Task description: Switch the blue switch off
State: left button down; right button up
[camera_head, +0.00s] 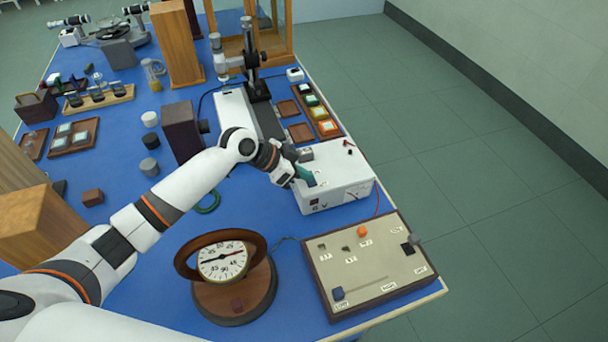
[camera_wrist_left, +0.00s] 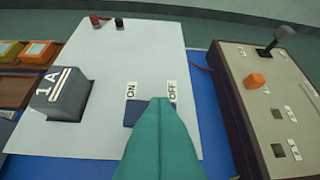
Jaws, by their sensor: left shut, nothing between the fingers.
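The blue switch (camera_wrist_left: 135,113) is a dark blue rocker on top of a white power supply box (camera_wrist_left: 140,55). The labels ON and OFF stand on either side of it. The box also shows in the head view (camera_head: 345,187), at the right side of the bench. My left gripper (camera_head: 304,174) is shut and empty, with teal fingers over the box top. In the left wrist view its fingertips (camera_wrist_left: 161,101) cover the OFF side of the switch. I cannot tell whether they touch it or which way it is tilted. My right gripper is not in view.
A grey block marked 1A (camera_wrist_left: 65,95) stands on the box beside the switch. A beige control panel (camera_head: 372,262) with small knobs and a lever lies nearby. A round dial gauge (camera_head: 222,268) stands in front.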

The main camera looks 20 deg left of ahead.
pick_arm(q)
jog(key=shift+w+a, duration=0.4)
jog(key=shift+w, duration=0.15)
jog(key=b+v, duration=0.2)
jog(key=v, duration=1)
